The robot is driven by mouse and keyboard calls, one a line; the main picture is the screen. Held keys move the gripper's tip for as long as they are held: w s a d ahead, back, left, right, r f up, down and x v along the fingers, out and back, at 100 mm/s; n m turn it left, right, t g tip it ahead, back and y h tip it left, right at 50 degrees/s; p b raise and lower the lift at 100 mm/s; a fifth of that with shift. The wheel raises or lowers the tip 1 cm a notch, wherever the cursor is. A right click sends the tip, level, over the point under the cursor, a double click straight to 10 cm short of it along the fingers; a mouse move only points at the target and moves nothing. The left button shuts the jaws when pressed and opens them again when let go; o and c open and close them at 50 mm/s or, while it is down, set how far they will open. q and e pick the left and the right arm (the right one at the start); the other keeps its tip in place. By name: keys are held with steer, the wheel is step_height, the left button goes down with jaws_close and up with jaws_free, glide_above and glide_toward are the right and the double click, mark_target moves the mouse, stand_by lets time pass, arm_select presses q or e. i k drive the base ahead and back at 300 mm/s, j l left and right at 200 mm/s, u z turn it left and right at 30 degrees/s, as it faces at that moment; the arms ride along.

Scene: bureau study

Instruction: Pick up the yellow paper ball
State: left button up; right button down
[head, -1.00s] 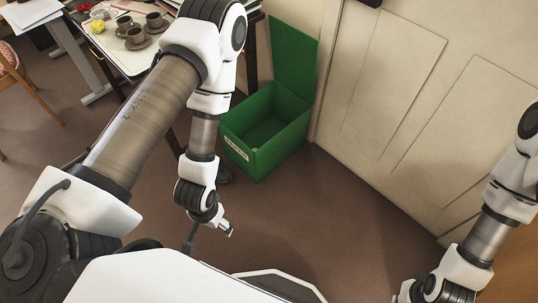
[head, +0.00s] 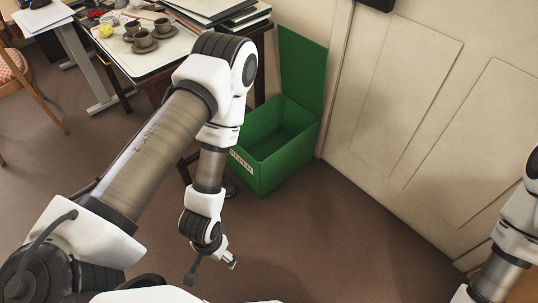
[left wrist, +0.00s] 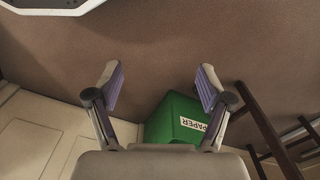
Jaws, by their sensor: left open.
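A small yellow crumpled ball (head: 105,31) lies on the light mat (head: 155,57) on the table at the upper left of the head view. It is beside dark cups on saucers. My left gripper (head: 212,273) hangs low over the floor in front of the green bin, well apart from the ball. In the left wrist view my left gripper (left wrist: 160,88) has its fingers spread wide with nothing between them. The ball is not in the left wrist view. My right arm is at the right edge of the head view, with its gripper out of frame.
A green open-lidded bin (head: 262,180) labelled PAPER stands on the floor between the table and the pale door (head: 400,120). Dark cups (head: 133,28) and stacked papers (head: 215,12) occupy the table. A wooden chair (head: 30,85) stands at the left. Floor ahead is clear.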

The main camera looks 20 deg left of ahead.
mark_target(105, 31)
steer(key=k+u, duration=0.1)
steer(key=u, duration=1.65)
steer(key=i+z, duration=0.15)
steer(key=i, duration=0.15)
